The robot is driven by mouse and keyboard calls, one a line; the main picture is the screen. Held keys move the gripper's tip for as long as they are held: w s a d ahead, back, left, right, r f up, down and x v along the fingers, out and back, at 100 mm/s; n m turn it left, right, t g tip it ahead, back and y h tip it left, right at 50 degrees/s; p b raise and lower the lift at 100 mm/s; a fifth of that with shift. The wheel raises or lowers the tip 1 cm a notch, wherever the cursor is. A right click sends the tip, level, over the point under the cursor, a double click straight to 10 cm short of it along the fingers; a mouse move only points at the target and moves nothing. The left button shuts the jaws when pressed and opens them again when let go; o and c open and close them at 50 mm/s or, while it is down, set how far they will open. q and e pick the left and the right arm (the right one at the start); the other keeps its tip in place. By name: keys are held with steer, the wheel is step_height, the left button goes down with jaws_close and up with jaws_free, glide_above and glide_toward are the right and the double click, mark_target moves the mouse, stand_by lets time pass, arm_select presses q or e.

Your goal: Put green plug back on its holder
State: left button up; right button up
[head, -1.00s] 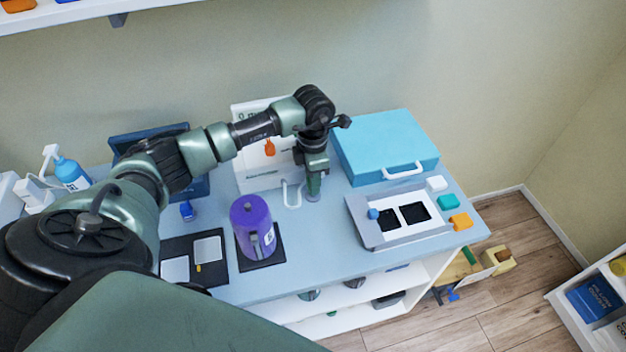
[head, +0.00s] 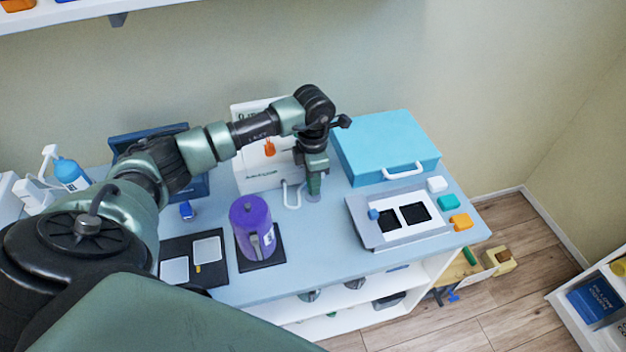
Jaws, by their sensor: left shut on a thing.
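My left gripper (head: 314,172) points down over the blue-grey table, just right of a white looped bar (head: 291,194). It is shut on a small green piece (head: 314,186), which looks like the green plug and is largely hidden by the fingers. The piece is low, over a round grey spot on the tabletop; I cannot tell whether it touches. A white upright panel (head: 250,181) with an orange piece (head: 269,148) on it stands behind, partly covered by my arm. I cannot tell which part is the holder. My right gripper is not in view.
A turquoise case (head: 385,140) stands right of the gripper. In front are a grey tray (head: 405,235) and white, teal (head: 448,202) and orange blocks. A purple canister (head: 250,222) stands on a black mat at front left. A dark blue panel is behind my arm.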

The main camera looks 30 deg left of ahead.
arm_select(q)
steer(key=shift+f+b, duration=0.95)
steer(key=shift+f, duration=0.2)
stand_by(0.4)
stand_by(0.4)
steer(key=o, duration=1.1)
steer(key=shift+c, duration=0.2)
steer(key=o, duration=0.5)
steer(key=shift+r, duration=0.1)
